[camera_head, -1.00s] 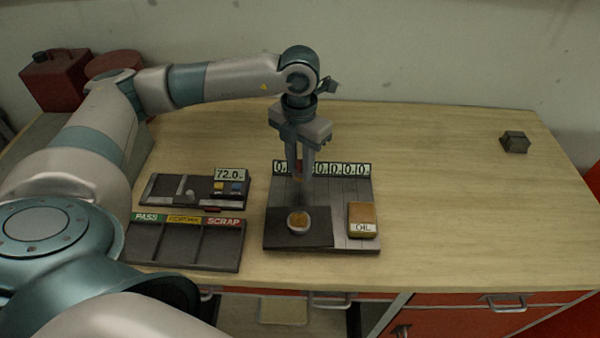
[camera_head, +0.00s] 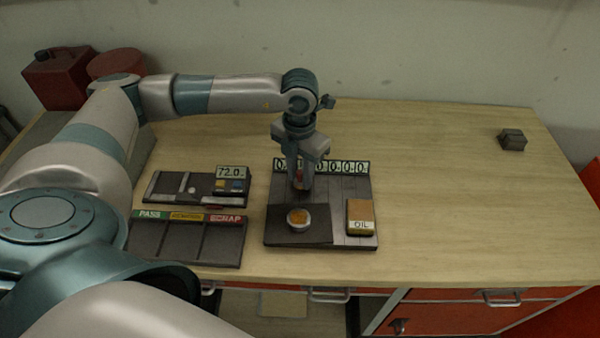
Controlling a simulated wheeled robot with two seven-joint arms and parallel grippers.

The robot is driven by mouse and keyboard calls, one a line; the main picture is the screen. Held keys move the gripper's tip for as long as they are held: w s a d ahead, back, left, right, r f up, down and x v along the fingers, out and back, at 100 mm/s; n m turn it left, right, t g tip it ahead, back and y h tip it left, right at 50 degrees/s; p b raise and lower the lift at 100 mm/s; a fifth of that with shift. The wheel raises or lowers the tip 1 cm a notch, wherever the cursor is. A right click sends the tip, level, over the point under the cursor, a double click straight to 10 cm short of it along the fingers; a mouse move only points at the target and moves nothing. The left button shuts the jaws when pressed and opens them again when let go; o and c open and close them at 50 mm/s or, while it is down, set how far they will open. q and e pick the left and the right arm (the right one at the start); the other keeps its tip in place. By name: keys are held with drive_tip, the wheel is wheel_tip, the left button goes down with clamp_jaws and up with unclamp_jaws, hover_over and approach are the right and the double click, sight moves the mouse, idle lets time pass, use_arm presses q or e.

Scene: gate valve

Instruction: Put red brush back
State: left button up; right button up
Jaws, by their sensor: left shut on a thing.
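My left gripper (camera_head: 299,186) points down over the back part of the grey slatted board (camera_head: 350,190). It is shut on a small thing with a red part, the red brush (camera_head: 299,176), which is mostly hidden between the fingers. I cannot tell whether the brush touches the board. In front of the gripper, a round piece with an orange-brown top (camera_head: 298,218) sits on the dark pad (camera_head: 272,226) at the board's front left. My right gripper is not in view.
An oil box (camera_head: 360,216) stands at the board's right, and number tiles (camera_head: 348,167) line its back edge. To the left are a gauge tray with a 72.0 display (camera_head: 231,172) and a sorting tray (camera_head: 184,240). A dark block (camera_head: 512,139) lies far right.

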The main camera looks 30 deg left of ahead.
sight(300, 171)
use_arm(q)
drive_tip(key=o, duration=1)
drive_tip(key=shift+f, duration=0.1)
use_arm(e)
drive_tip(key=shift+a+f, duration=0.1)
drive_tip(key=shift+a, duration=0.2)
use_arm(q)
drive_tip(key=shift+r, duration=0.3)
drive_tip(key=shift+r, duration=0.35)
wheel_tip(300, 171, up, 11)
drive_tip(key=b, duration=0.3)
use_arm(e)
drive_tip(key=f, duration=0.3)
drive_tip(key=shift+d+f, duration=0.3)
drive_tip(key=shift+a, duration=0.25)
